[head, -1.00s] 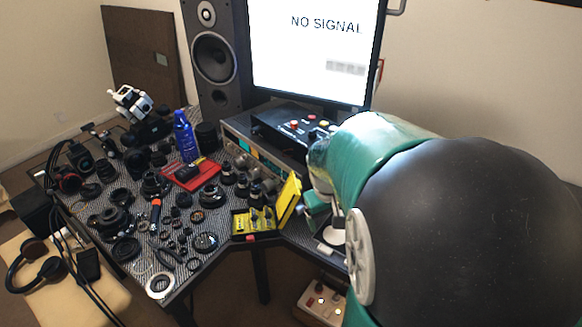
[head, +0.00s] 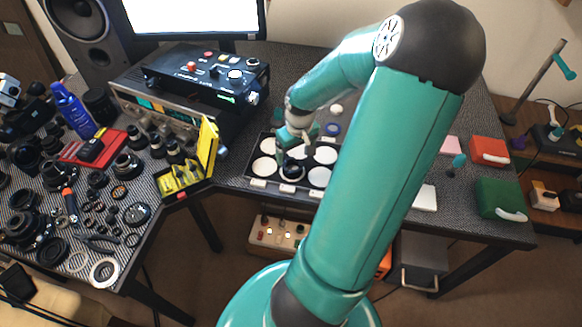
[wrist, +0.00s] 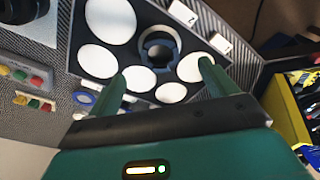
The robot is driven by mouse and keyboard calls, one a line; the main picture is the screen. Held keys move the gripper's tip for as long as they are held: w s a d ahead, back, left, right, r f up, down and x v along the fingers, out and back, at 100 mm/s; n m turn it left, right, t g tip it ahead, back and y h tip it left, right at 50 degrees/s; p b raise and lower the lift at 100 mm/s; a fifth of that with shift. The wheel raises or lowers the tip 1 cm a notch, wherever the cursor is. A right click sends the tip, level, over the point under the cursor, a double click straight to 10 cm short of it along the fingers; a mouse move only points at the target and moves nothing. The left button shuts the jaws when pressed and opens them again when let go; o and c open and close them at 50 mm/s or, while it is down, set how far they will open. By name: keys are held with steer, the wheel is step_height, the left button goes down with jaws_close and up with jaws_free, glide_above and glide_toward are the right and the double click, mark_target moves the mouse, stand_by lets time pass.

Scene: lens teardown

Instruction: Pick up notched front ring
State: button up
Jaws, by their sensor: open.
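A dark ring with notches in its rim, which looks like the notched front ring (wrist: 158,47), lies in a black tray of white round spots (wrist: 98,62). In the head view the dark ring (head: 292,172) is at the tray's front middle, partly under my gripper (head: 291,152). In the wrist view my gripper (wrist: 165,74) is open and empty. Its two green fingers are spread, and the ring shows between and just beyond the tips. The fingers appear apart from the ring; the exact height above it cannot be told.
A yellow open case (head: 187,177) stands left of the tray, and a black control box (head: 208,72) is behind it. Many dark lens parts crowd the left table. A red box (head: 490,151) and a green box (head: 501,199) are at the right.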

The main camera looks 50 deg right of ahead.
mark_target(293, 165)
steer(key=f, duration=0.3)
steer(key=shift+w+f, duration=0.2)
steer(key=shift+w+d+f, duration=0.1)
steer(key=shift+w+f, duration=0.1)
steer(key=shift+f, duration=0.65)
steer(key=shift+w+d+f, duration=0.15)
steer(key=shift+f, duration=0.75)
steer(key=shift+w+d+f, duration=0.1)
steer(key=shift+w+f, duration=0.1)
steer(key=shift+f, duration=0.65)
steer(key=shift+c, duration=0.5)
steer(key=c, duration=1)
